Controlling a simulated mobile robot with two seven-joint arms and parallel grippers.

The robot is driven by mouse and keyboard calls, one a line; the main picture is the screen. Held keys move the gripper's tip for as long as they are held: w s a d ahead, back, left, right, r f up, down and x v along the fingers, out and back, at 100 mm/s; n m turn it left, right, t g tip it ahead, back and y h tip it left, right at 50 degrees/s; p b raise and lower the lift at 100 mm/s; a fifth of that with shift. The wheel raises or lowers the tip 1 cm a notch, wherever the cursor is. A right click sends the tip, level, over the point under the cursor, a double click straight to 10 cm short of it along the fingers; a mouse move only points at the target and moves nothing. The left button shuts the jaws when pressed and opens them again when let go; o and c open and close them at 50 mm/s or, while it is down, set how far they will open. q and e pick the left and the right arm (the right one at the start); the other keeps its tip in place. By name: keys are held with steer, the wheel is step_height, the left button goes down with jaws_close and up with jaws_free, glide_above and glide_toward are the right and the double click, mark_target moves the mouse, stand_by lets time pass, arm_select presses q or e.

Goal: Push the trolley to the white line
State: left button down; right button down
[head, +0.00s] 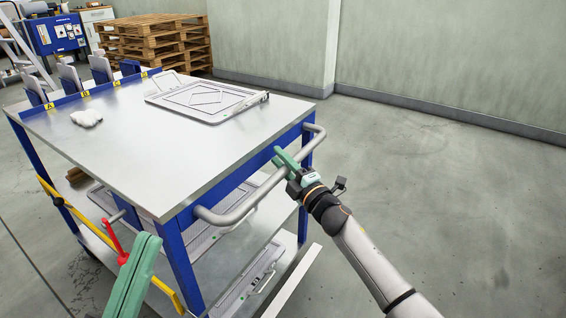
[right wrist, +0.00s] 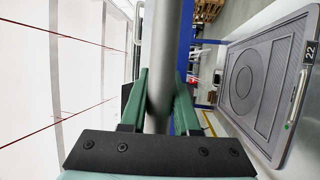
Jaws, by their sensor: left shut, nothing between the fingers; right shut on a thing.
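The trolley (head: 180,140) has a grey top, blue posts and lower shelves. Its grey tube handle (head: 238,214) runs along the side nearest me. My right gripper (head: 287,160) is at the far part of this handle. In the right wrist view its green fingers (right wrist: 158,100) stand on both sides of the grey tube (right wrist: 160,60) and are shut on it. My left gripper (head: 146,246) is shut and empty at the bottom of the head view, near a red lever (head: 115,242). A white line (head: 291,284) lies on the floor close beside the trolley, partly cut off by the frame.
A grey panel (head: 205,98) and a white glove (head: 87,118) lie on the trolley top. More panels lie on the shelves, one marked 22 (right wrist: 270,80). Wooden pallets (head: 155,42) stand behind, near the wall (head: 440,50). The floor to the right (head: 440,190) is clear.

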steer(key=shift+a+r, duration=0.15)
steer(key=shift+r, duration=0.05)
steer(key=c, duration=0.8)
jaws_free()
steer(key=shift+w+a+f, duration=0.15)
steer(key=shift+c, duration=0.2)
steer(key=shift+o, duration=0.9)
arm_select(q)
steer(key=shift+w+a+f, duration=0.1)
steer(key=shift+a+r+m+p, duration=0.15)
steer(key=shift+r+m+p, duration=0.15)
steer(key=shift+r+p, duration=1.55)
arm_select(e)
steer(key=v, duration=1.2)
steer(key=shift+s+d, duration=0.2)
steer(key=shift+s, duration=0.05)
